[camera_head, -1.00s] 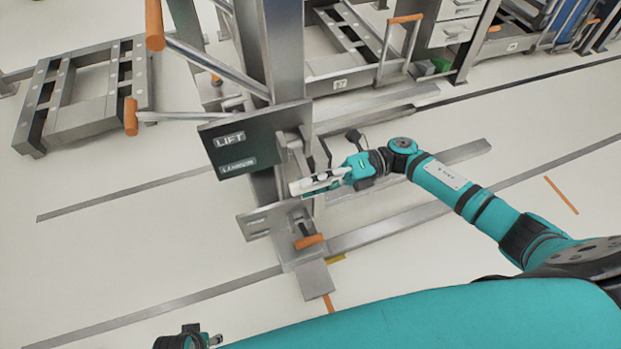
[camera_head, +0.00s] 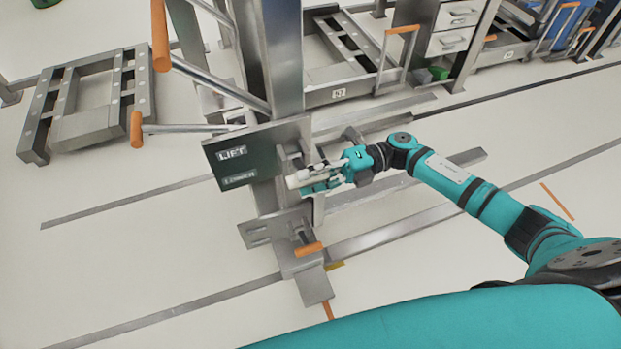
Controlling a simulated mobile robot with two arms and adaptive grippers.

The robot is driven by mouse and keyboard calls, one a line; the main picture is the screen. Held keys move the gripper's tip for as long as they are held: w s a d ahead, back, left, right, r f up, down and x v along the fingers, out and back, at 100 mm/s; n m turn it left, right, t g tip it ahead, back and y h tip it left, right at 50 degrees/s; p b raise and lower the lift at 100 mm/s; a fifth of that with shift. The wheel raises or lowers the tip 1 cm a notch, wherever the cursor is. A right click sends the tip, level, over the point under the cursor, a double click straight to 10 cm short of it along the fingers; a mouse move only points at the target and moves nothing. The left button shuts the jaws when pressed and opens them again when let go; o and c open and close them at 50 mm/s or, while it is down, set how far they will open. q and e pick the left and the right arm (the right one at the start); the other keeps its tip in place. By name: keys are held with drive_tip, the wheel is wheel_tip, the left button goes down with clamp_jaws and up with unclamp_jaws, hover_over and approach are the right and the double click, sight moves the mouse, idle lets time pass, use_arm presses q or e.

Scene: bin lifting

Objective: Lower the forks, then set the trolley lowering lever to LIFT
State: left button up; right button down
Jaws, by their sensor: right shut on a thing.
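The trolley's grey steel mast (camera_head: 283,55) stands upright at the centre. A dark green plate on it (camera_head: 231,166) reads LIFT above and LOWER below. My right gripper (camera_head: 318,178) is shut on the white lever handle (camera_head: 298,181) just right of this plate. The fingers and mast bracket hide the lever's root, so I cannot tell its exact setting. Grey bars that look like the forks (camera_head: 467,158) reach out to the right, low near the floor. My left gripper is not in view.
Push handles with orange grips (camera_head: 160,35) stick out left of the mast. An orange-tipped pedal (camera_head: 308,249) is low at its foot. A grey slatted frame (camera_head: 95,97) lies at the left. A drawer cabinet (camera_head: 450,38) stands behind. Floor at the front left is clear.

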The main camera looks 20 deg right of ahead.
drive_tip(key=shift+w+r, duration=0.45)
drive_tip(key=c, duration=1.3)
unclamp_jaws()
drive_tip(key=shift+o, duration=1.3)
drive_tip(key=shift+f, duration=0.1)
drive_tip(key=shift+f, duration=0.1)
drive_tip(key=d, duration=1.2)
drive_tip(key=shift+w, duration=0.2)
